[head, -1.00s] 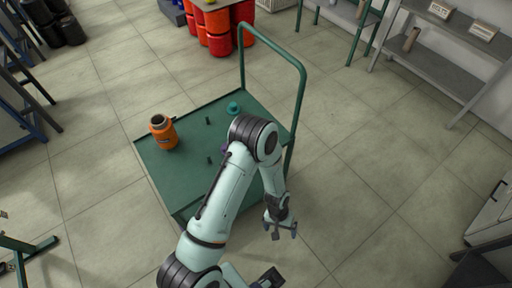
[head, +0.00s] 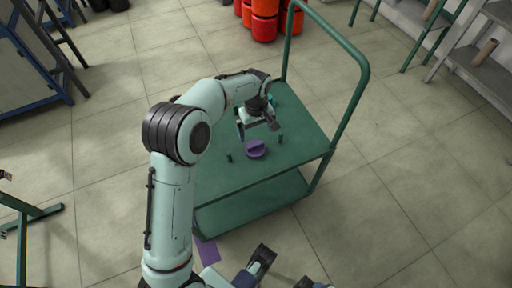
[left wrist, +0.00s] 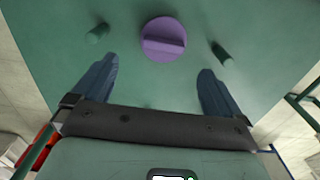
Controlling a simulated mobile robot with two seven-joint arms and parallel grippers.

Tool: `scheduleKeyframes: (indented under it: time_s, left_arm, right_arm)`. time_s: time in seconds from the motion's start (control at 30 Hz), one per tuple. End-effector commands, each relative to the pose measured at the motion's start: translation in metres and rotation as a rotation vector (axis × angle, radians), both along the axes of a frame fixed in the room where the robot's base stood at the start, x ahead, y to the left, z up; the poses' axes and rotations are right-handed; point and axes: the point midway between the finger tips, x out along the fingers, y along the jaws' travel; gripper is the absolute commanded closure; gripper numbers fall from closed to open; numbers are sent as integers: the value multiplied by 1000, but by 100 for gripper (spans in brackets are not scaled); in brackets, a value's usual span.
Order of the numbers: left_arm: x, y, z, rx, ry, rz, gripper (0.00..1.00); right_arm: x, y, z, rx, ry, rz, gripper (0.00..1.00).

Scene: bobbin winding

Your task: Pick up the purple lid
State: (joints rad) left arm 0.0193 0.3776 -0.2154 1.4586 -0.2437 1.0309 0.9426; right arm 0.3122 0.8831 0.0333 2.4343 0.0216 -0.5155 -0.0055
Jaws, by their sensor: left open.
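The purple lid (head: 256,149) lies on the green top of the cart (head: 215,180), a round disc with a raised bar across it. In the left wrist view the lid (left wrist: 164,40) sits just beyond the fingertips, roughly centred between them. My left gripper (head: 258,130) is open and empty over the cart, pointing down close to the lid. In the left wrist view its two blue fingers (left wrist: 158,66) are wide apart. Dark finger-like parts of mine, likely the right gripper (head: 284,272), show at the bottom edge, partly cut off; their opening is unclear.
Short green pegs stand on both sides of the lid, one on the left (head: 229,158) and one on the right (head: 280,139). A teal object (head: 271,99) is mostly hidden behind my left gripper. The cart's green handle (head: 345,50) rises at the right.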

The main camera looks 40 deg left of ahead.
Motion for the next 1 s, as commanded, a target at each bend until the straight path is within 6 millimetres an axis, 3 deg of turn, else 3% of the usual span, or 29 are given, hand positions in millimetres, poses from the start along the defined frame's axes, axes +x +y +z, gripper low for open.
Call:
scheduleKeyframes:
  time_s: [0.1,0.37,0.6,0.93,0.97,1.0]
  left_arm:
    - [-1,0,-22,-1,3,0,0]
    - [-3,-1,-42,-1,3,0,0]
    - [-8,-4,-78,-2,3,-1,0]
    - [-7,-3,-84,-1,0,-1,0]
    - [-7,-3,-84,-1,0,-1,3]
    - [-7,-3,-84,-1,0,-1,16]
  right_arm:
    - [8,-4,-7,-10,-20,-8,37]
    - [17,-8,-13,-20,-44,-17,37]
    - [35,-17,-26,-45,-92,-37,37]
    - [39,-19,-27,-49,-103,-41,37]
    - [39,-19,-27,-49,-103,-41,37]
    - [39,-19,-27,-49,-103,-41,37]
